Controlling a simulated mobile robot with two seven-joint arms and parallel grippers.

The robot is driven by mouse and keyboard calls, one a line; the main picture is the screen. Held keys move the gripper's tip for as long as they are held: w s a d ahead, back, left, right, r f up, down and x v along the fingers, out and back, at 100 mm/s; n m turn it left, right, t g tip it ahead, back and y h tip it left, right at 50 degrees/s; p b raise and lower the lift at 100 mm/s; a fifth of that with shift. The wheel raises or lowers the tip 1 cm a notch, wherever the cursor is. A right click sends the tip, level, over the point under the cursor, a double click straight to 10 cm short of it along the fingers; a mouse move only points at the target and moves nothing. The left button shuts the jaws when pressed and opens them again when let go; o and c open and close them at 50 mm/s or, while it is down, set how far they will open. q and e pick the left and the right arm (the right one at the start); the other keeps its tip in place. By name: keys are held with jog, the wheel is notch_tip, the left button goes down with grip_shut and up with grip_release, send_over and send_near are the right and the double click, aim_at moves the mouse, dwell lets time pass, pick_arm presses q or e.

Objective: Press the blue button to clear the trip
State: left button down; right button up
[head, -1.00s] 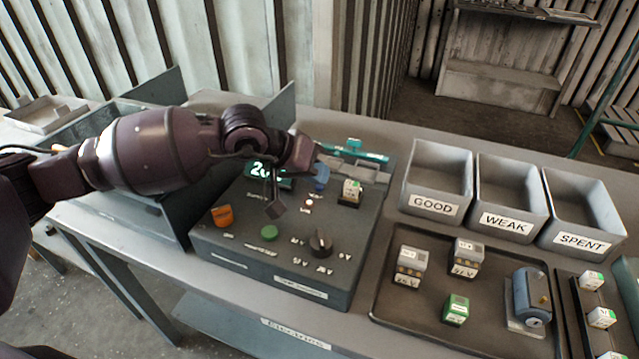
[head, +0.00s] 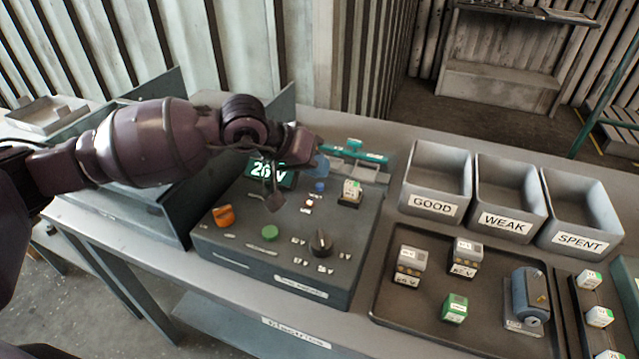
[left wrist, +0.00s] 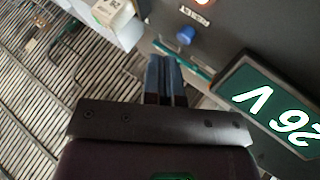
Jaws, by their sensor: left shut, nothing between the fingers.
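The blue button (head: 320,187) sits on top of the dark grey test box (head: 340,262), at its back, right of the display. It also shows in the left wrist view (left wrist: 186,35), just beyond the fingertips. My left gripper (head: 322,166) is shut and empty, its blue fingers above the button with a visible gap. In the left wrist view the fingers (left wrist: 165,62) lie side by side. The green display (head: 268,172) reads 26 V, partly covered by my gripper in the head view. A small lit lamp (head: 309,203) is in front of the button. My right gripper is not in view.
A small cell (head: 352,190) stands in a holder right of the button. An orange knob (head: 223,215), green button (head: 269,232) and black dial (head: 320,242) are nearby. Bins marked GOOD (head: 437,180), WEAK and SPENT stand right, behind a tray (head: 400,318).

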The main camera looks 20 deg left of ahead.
aim_at(317, 184)
pick_arm(q)
jog(key=shift+r+p, duration=0.6)
jog(key=shift+r, duration=1.9)
